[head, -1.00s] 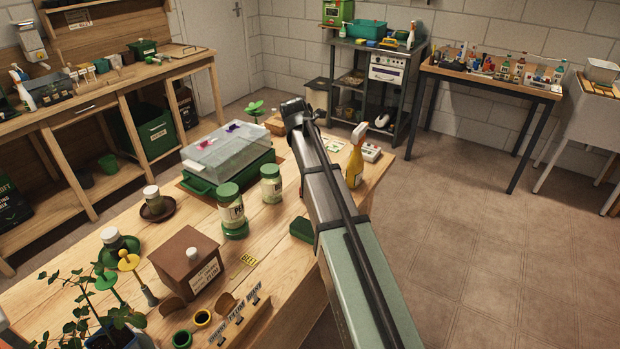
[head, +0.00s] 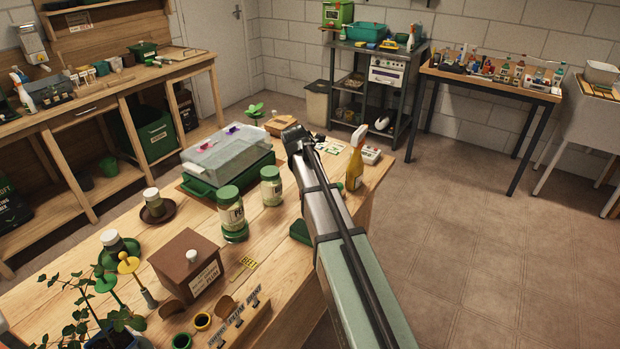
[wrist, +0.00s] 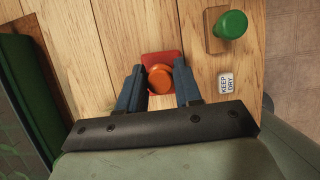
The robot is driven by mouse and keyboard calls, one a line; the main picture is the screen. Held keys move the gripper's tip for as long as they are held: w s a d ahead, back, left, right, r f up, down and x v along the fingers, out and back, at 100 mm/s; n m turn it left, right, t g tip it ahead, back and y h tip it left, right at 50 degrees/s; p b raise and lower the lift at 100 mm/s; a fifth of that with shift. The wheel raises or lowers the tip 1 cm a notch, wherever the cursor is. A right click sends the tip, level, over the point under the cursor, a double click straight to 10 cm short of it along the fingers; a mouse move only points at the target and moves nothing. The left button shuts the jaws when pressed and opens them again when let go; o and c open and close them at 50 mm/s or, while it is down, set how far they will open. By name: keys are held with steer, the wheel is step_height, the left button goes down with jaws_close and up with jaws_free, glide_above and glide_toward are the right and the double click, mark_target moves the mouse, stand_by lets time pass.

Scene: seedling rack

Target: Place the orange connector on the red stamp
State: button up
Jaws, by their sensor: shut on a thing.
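In the wrist view, the orange connector (wrist: 159,78) is a round orange piece between the two blue-grey fingers of my gripper (wrist: 159,84), which is shut on it. The red stamp (wrist: 161,57) shows as a red square patch on the wooden bench, beyond and partly under the connector in the picture. The connector covers part of the red patch. I cannot tell whether the two touch. In the head view, my arm's end (head: 297,138) is over the far part of the bench; the fingers, connector and red stamp are hidden there.
In the wrist view, a wooden block with a green knob (wrist: 232,24) and a small KEEP DRY block (wrist: 226,84) are to the right. A green tray edge (wrist: 30,75) is at the left. In the head view, a spray bottle (head: 355,165) and jars (head: 232,212) stand near my arm.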

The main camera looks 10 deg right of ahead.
steer(key=o, duration=1)
steer(key=shift+f, duration=0.1)
steer(key=v, duration=1.2)
steer(key=shift+r, duration=0.2)
